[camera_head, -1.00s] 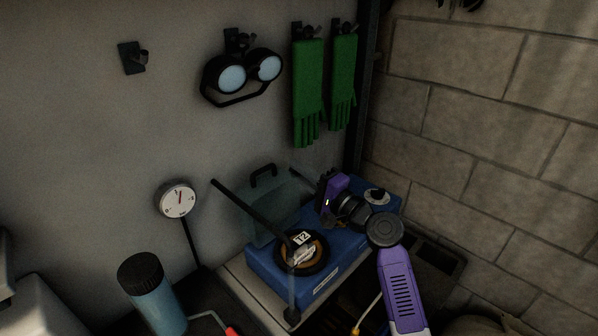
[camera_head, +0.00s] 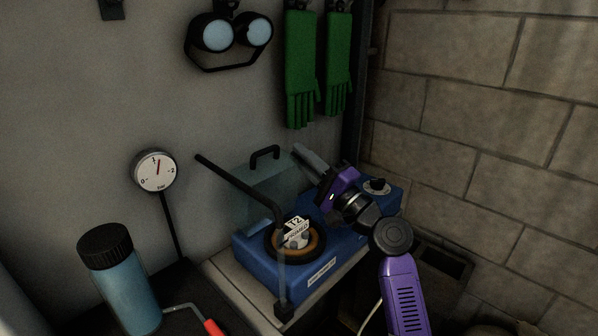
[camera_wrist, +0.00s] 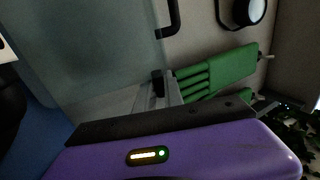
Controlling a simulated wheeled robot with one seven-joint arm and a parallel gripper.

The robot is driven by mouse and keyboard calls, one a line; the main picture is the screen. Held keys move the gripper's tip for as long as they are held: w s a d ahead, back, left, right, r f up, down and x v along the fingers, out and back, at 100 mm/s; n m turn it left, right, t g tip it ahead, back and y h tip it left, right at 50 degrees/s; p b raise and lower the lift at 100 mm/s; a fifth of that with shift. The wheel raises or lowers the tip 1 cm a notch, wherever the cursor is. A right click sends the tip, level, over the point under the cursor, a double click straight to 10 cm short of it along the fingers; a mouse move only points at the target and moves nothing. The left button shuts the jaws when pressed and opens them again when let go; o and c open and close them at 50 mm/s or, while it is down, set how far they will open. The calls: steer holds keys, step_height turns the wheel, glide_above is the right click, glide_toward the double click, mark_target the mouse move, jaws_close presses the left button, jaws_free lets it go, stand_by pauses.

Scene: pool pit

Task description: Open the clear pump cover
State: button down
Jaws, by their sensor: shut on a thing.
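The clear pump cover (camera_head: 262,190) is a tinted see-through panel with a black handle (camera_head: 265,153). It stands raised, roughly upright, at the back of the blue pump (camera_head: 262,262), near the wall. The round pump head (camera_head: 312,243) with a T2 tag (camera_head: 295,229) shows in front of it. My gripper (camera_head: 302,156) reaches in from the right, its fingers at the cover's right edge. In the wrist view, the fingertips (camera_wrist: 158,83) are closed at the edge of the cover (camera_wrist: 85,50), below and apart from the handle (camera_wrist: 172,18). The exact contact is hard to see.
A black hose (camera_head: 240,185) rises in front of the cover. A pressure gauge (camera_head: 156,170) and a blue bottle (camera_head: 125,280) stand at left. Green gloves (camera_head: 300,70) and goggles (camera_head: 230,38) hang on the wall above. A brick wall (camera_head: 490,110) bounds the right.

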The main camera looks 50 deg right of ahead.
steer(key=s+t+b, duration=0.1)
steer(key=b, duration=0.2)
steer(key=shift+s+d+f+b, duration=0.1)
steer(key=shift+s+f+b, duration=0.1)
steer(key=shift+b, duration=0.2)
steer(key=c, duration=1.5)
jaws_free()
steer(key=shift+r, duration=0.1)
steer(key=shift+b+v, duration=0.85)
steer(key=shift+v, duration=3.05)
